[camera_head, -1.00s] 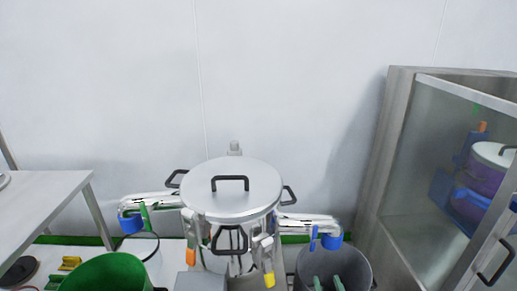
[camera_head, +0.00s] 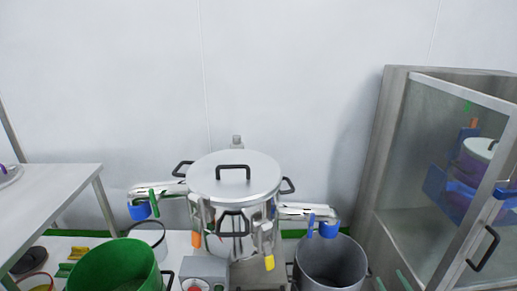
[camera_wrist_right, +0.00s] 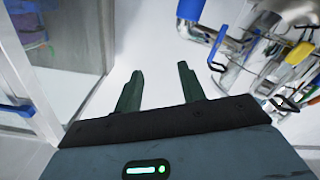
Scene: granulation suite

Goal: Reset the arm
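My right gripper (camera_head: 393,282) shows by its two green fingertips at the bottom right of the head view, between the grey bucket and the glass-door cabinet. In the right wrist view the right gripper (camera_wrist_right: 160,82) has its two fingers well apart, with nothing between them, only pale floor beyond. The gripper is apart from the cabinet and from the lidded vessel. My left gripper is not in view.
A steel lidded vessel (camera_head: 235,181) with side arms stands in the centre. A grey bucket (camera_head: 331,262) and a green bucket (camera_head: 112,268) stand before it. A cabinet (camera_head: 390,150) with its glass door ajar is at right, a steel table (camera_head: 50,190) at left.

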